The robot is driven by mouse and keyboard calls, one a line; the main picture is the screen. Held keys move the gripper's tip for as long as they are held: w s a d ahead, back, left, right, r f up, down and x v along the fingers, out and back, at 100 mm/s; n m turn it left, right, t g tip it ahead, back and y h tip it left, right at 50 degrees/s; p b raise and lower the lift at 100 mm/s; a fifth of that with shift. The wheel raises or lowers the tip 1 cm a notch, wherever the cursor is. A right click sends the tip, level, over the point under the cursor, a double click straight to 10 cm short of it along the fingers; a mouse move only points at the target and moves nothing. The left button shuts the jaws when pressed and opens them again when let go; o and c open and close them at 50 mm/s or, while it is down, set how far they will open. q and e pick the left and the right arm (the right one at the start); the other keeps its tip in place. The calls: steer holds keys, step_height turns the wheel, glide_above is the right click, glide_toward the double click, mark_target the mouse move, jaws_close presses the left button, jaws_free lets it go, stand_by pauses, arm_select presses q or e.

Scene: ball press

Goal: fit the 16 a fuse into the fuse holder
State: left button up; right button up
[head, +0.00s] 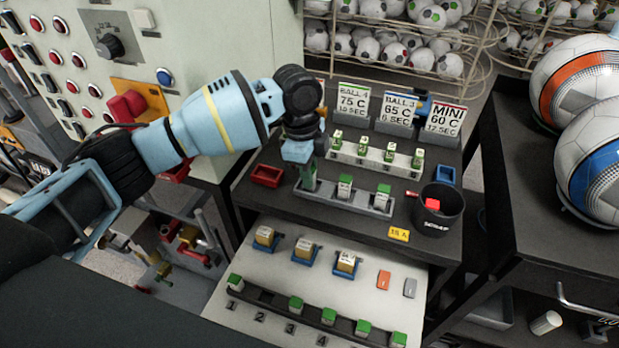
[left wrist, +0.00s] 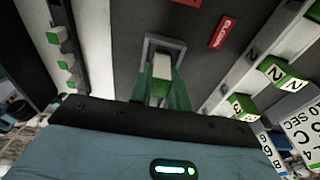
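An orange fuse-like piece (head: 384,280) and a grey one (head: 410,287) lie on the pale lower panel; their ratings are too small to read. A yellow plate (head: 399,234) that seems to read 16 A is on the dark table's front edge. I cannot make out which part is the fuse holder. My left gripper (head: 308,180) points down at the left end of a grey slotted rack (head: 365,204). In the left wrist view its green fingers (left wrist: 162,92) flank a pale block (left wrist: 162,66) closely, at a grey square socket. My right gripper is not in view.
Green-topped blocks stand in the grey rack and in a white rack (head: 375,160) behind it. A black bin (head: 437,210) stands at right, a red tray (head: 267,175) at left. Sign cards (head: 398,112) stand at the back.

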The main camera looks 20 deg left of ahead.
arm_select(q)
jaws_close()
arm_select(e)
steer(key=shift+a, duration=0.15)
arm_select(q)
steer(key=shift+r, duration=0.1)
